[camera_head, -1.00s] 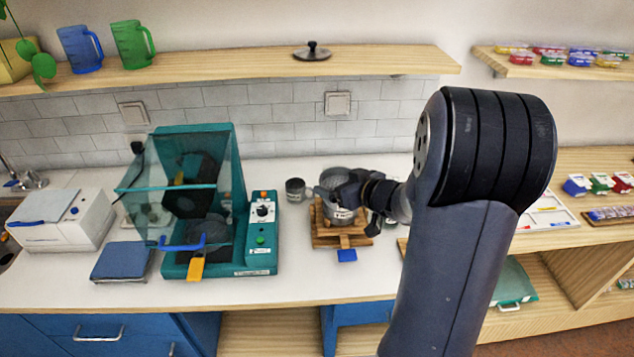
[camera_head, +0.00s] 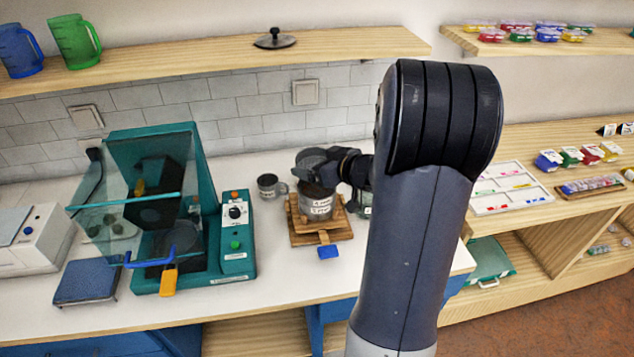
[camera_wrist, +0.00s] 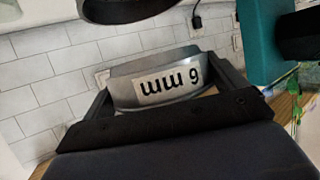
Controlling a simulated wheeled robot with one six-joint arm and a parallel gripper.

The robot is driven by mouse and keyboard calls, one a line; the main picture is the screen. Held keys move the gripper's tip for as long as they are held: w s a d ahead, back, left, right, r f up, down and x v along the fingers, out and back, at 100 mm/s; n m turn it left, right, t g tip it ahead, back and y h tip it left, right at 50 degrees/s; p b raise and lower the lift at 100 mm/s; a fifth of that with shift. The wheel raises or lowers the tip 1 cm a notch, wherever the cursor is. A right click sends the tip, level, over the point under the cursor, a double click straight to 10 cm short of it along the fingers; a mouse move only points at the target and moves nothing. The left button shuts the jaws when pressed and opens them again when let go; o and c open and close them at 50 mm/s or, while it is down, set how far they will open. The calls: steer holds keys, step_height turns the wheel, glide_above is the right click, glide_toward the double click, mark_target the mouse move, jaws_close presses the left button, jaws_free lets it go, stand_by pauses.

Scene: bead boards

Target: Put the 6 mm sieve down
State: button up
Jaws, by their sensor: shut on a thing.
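The 6 mm sieve is a shallow grey metal ring with a white label. In the wrist view the sieve (camera_wrist: 125,92) sits between the fingers of my gripper (camera_wrist: 165,88), its label upside down in the picture. In the head view my gripper (camera_head: 318,168) is shut on the sieve (camera_head: 311,156). They are just over a grey metal pot or sieve stack (camera_head: 317,208) with white labels, on a wooden stand (camera_head: 300,236). The dark gripper hides part of the sieve, and I cannot tell whether it touches the stack below.
A metal cup (camera_head: 268,187) stands left of the stand. A teal machine (camera_head: 212,240) with a clear raised guard is farther left, beside a blue pad (camera_head: 87,282). A shelf (camera_head: 200,62) runs above. White counter is bare in front of the cup.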

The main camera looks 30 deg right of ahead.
steer(key=shift+f, duration=2.6)
steer(key=shift+f, duration=0.2)
steer(key=o, duration=0.7)
steer(key=shift+b, duration=0.35)
